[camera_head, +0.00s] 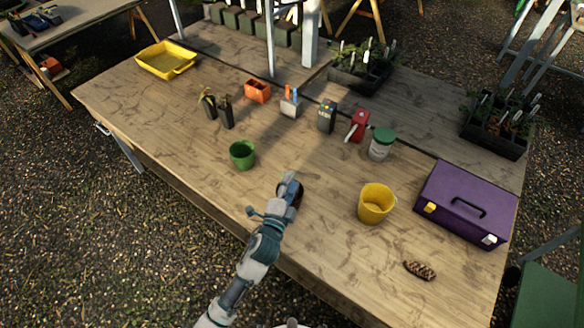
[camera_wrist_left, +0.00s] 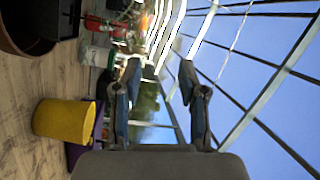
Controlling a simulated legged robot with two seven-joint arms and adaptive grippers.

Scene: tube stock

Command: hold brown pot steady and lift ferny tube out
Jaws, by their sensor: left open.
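My left gripper (camera_head: 290,184) is over the front middle of the table in the head view. Its two fingers stand apart and empty in the left wrist view (camera_wrist_left: 160,76). A reddish-brown pot (camera_head: 299,197) is mostly hidden behind this gripper in the head view. Its brown rim and wall (camera_wrist_left: 12,42) show at the upper left of the left wrist view, to the side of the fingers and apart from them. A black tube-like shape (camera_wrist_left: 55,18) is at that pot's mouth; I cannot see whether a ferny plant is in it. My right gripper is not in view.
A green pot (camera_head: 242,154) stands left of the gripper, a yellow bucket (camera_head: 375,204) right of it. A purple toolbox (camera_head: 467,202) and pine cone (camera_head: 420,270) lie farther right. Two dark plant tubes (camera_head: 226,113) stand behind the green pot. The front-left tabletop is clear.

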